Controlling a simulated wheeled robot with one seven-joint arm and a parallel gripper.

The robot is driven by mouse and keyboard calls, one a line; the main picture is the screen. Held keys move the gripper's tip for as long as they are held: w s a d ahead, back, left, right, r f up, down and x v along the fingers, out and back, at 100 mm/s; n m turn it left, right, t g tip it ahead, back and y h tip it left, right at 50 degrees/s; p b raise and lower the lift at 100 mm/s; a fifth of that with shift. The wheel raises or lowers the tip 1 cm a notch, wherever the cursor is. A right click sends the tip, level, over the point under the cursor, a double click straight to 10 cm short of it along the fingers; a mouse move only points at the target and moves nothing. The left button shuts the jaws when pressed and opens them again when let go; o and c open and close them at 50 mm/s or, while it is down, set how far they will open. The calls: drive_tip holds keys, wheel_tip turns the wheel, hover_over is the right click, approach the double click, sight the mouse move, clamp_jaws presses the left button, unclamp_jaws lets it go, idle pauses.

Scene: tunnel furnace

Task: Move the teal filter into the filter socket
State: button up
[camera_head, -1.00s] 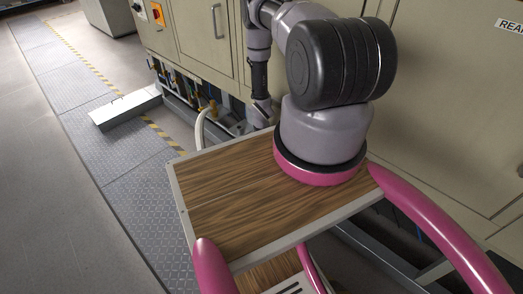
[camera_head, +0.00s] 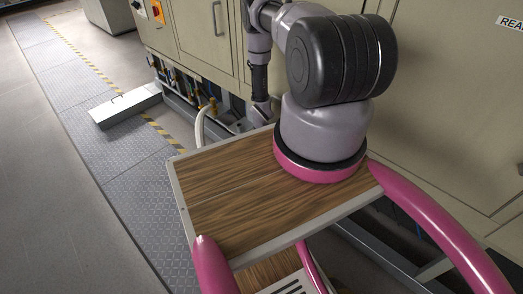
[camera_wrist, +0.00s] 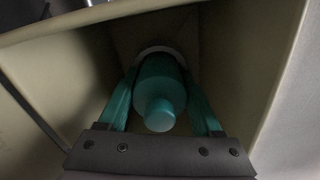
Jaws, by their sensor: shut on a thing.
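The teal filter (camera_wrist: 160,88) is a short cylinder with a narrower round knob facing the camera, in the middle of the wrist view. My gripper (camera_wrist: 163,82) is shut on it, with one teal-tinted finger on each side. A pale ring (camera_wrist: 160,51) shows behind the filter's far end; I cannot tell whether the filter touches it or sits in it. The filter and gripper are inside a dim recess with beige walls. In the head view my arm reaches down beside the machine, and the gripper and filter are hidden there.
Beige walls (camera_wrist: 265,60) stand close on both sides of my gripper, and a beige edge (camera_wrist: 90,17) crosses above. The beige cabinet (camera_head: 450,110) stands behind my arm. A metal box (camera_head: 125,104) lies on the floor plates (camera_head: 140,200), with open floor at left.

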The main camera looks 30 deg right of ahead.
drive_tip(key=o, duration=1.5)
drive_tip(key=shift+f, duration=0.1)
drive_tip(key=shift+r, duration=3.55)
